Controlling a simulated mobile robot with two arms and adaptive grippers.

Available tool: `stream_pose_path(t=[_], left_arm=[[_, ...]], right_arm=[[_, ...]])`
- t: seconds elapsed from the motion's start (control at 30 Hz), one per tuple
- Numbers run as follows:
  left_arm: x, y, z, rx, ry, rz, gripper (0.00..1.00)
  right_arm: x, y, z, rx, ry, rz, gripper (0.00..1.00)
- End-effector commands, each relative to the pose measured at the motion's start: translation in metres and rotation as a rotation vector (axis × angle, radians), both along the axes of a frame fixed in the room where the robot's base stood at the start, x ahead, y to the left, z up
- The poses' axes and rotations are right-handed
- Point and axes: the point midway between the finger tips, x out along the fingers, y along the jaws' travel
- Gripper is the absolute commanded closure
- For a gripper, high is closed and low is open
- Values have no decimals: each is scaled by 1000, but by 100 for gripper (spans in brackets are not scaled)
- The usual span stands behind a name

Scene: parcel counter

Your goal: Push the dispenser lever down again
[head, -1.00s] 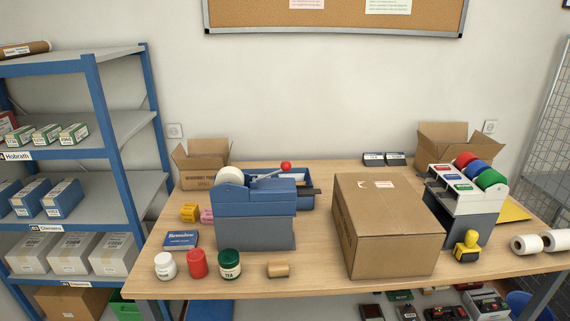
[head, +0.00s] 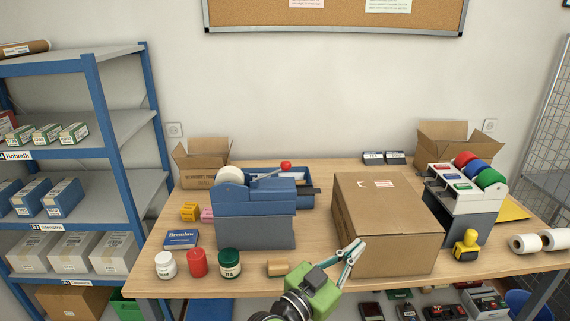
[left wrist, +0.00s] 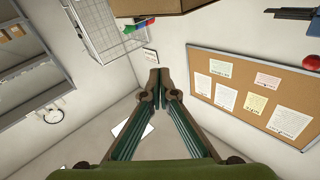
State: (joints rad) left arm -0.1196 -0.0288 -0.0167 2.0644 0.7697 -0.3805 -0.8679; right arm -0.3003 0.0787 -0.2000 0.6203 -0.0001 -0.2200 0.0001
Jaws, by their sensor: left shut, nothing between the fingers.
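The blue tape dispenser (head: 256,203) stands on the left half of the table, on a grey base. Its lever ends in a red knob (head: 286,166) and is raised at a slant above the blue body. The red knob also shows at the right edge of the left wrist view (left wrist: 311,62). My left gripper (head: 356,250) is in front of the large cardboard box's lower left corner, right of and nearer than the dispenser, apart from the lever. Its fingertips (left wrist: 154,78) are together with nothing between them. My right gripper is not in view.
The large closed cardboard box (head: 388,240) stands right of the dispenser. White, red and green jars (head: 229,264) and a small tan roll (head: 278,268) line the front edge. A colored-roll unit (head: 464,205) stands at right.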

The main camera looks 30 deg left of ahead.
Motion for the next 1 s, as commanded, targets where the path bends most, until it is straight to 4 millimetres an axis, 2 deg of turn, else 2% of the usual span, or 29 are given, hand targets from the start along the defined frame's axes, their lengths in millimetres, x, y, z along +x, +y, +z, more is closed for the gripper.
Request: stream_pose_path(t=[0.03,0.1,0.2,0.33,0.5,0.6,0.7,1.0], left_arm=[[13,14,23,-29,-79,55,100],[27,39,51,-66,-181,151,100],[40,79,80,-122,-290,308,100],[50,131,99,-190,-360,521,100],[53,180,97,-253,-360,735,100],[53,195,93,-272,-346,809,100],[53,201,90,-282,-338,844,100],[52,203,90,-282,-336,851,100]], right_arm=[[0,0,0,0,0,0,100],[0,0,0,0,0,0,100],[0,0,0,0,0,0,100],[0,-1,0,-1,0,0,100],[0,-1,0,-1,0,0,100],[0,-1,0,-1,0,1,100],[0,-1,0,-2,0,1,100],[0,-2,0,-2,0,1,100]])
